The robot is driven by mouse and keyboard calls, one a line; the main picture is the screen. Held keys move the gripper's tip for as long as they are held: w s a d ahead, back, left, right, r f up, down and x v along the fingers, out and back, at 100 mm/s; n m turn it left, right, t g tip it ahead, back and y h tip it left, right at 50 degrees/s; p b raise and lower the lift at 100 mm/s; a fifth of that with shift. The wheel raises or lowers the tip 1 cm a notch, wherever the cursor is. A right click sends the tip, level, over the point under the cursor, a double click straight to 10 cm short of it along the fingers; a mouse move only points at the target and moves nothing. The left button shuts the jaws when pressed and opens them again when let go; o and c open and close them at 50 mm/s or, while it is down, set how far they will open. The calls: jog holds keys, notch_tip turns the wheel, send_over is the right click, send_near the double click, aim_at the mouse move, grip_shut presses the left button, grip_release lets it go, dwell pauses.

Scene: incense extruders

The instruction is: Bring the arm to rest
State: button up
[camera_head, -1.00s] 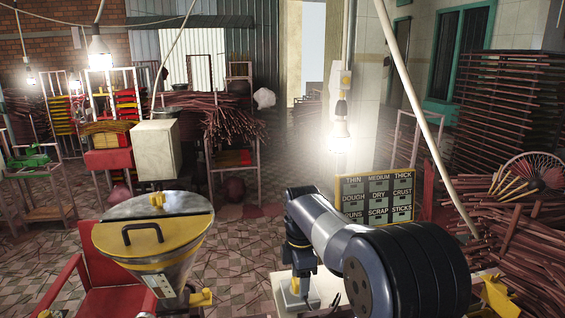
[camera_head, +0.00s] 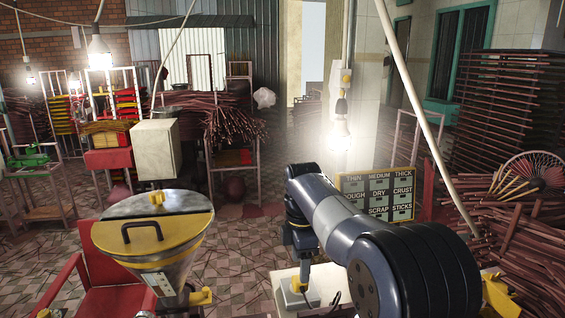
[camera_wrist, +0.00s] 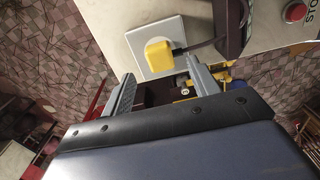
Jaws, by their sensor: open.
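My gripper (camera_wrist: 160,84) is open in the wrist view, with its two grey fingers apart and nothing between their tips. Beyond them lies a pale surface with a light square plate (camera_wrist: 138,42) and a yellow block (camera_wrist: 158,54) on it; a dark cable runs from the block. The gripper looks apart from these, but the exact gap cannot be told. In the head view my dark arm reaches from the lower right to the middle, its wrist bent down above a pale surface. The fingers cannot be made out there.
A cone-shaped hopper (camera_head: 155,240) with a yellow-rimmed lid stands at left beside a red frame (camera_head: 95,280). A labelled board (camera_head: 404,190) is behind my arm. Stick bundles (camera_head: 540,235) crowd the right. A red stop button (camera_wrist: 297,12) shows in the wrist view. Tiled floor lies behind.

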notch_tip(320, 180, down, 5)
jog(key=shift+f+p, duration=0.1)
jog(key=shift+p, duration=0.2)
jog(key=shift+w+r, duration=0.1)
jog(key=shift+r, duration=0.45)
jog(key=shift+f+b, duration=0.1)
jog(key=shift+b, duration=0.6)
jog(key=shift+r+p, duration=0.5)
jog(key=shift+r, duration=0.2)
